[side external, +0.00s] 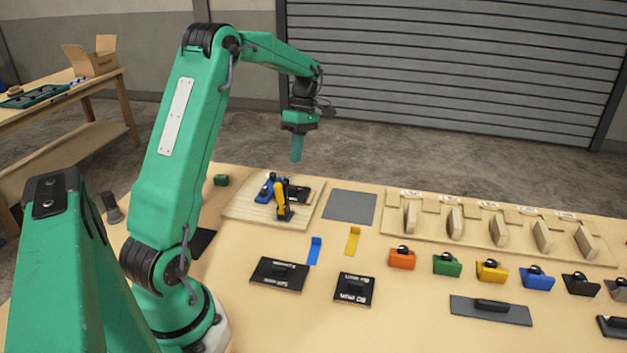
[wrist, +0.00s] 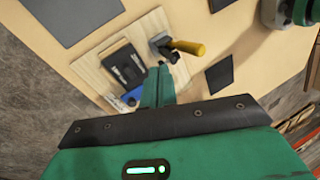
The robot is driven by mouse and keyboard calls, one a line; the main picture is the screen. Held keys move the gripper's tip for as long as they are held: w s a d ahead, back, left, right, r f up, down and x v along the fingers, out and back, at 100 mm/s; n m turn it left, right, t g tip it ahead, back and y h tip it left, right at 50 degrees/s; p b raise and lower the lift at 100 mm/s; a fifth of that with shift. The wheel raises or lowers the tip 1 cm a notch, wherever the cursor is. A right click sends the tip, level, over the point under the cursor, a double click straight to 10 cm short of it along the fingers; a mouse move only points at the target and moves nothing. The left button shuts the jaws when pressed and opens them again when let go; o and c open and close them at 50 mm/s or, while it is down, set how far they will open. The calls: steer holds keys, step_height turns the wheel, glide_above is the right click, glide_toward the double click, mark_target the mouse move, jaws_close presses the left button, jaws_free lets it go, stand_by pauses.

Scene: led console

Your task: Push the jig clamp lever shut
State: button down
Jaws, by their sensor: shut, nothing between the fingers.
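The clamp lever has a yellow handle (side external: 279,193) and stands roughly upright on a dark clamp base (side external: 286,215). The clamp is fixed on the jig's light wooden board (side external: 241,212). In the wrist view the yellow handle (wrist: 188,47) points right from the clamp base (wrist: 163,46). A blue part (side external: 266,187) and a black block (side external: 299,194) sit beside the clamp on the board. My gripper (side external: 297,160) is shut and empty, pointing down above the board's far side, apart from the lever. Its green fingers show in the wrist view (wrist: 156,85).
A grey mat (side external: 350,207) lies right of the jig. Blue (side external: 315,251) and yellow (side external: 352,240) strips and black labelled plates (side external: 279,274) lie in front. A wooden rack (side external: 490,237) and several coloured handled blocks (side external: 447,265) fill the right side.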

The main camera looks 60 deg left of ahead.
mark_target(280, 197)
steer(key=s+d+f, duration=0.2)
steer(key=s+f, duration=0.2)
steer(key=shift+s+d, duration=0.15)
steer(key=shift+s, duration=0.15)
